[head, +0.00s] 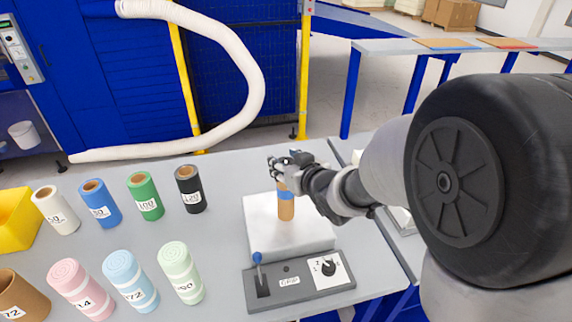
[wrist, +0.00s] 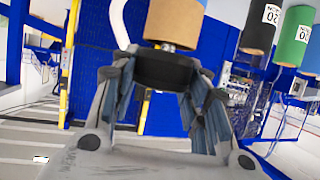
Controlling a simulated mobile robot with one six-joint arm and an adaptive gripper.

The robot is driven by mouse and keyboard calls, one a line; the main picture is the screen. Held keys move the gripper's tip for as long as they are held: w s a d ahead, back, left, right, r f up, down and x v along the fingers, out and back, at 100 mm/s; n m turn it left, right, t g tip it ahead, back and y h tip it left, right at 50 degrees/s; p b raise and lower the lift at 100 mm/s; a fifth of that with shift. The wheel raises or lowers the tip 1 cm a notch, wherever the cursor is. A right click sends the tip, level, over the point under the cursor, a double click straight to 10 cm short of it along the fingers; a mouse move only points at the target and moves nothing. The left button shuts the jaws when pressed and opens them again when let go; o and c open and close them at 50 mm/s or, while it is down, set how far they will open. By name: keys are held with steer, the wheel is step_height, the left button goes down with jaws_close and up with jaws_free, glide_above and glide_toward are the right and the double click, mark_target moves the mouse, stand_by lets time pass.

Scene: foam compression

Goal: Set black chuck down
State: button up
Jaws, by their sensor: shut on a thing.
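My gripper (wrist: 160,95) is shut on the black chuck (wrist: 165,70), a short dark round piece held between its fingers in the wrist view. A tan cylinder (wrist: 173,20) shows just beyond the chuck, with a small metallic bit between them. In the head view my gripper (head: 284,164) is over the white block, and its fingers hide most of the chuck. Below it is the tan cylinder (head: 286,211) with a blue band, upright over the white block (head: 262,232). I cannot tell whether chuck and cylinder touch.
A black 120 roll (head: 190,190) and green 100 roll (head: 145,196) stand on the grey table (head: 224,250) with several other rolls. A control panel (head: 300,284) with a blue-topped lever (head: 257,259) lies in front of the block. A yellow bin (head: 14,216) is at the left edge.

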steer(key=shift+f, duration=0.25)
steer(key=shift+f, duration=0.15)
steer(key=o, duration=1.1)
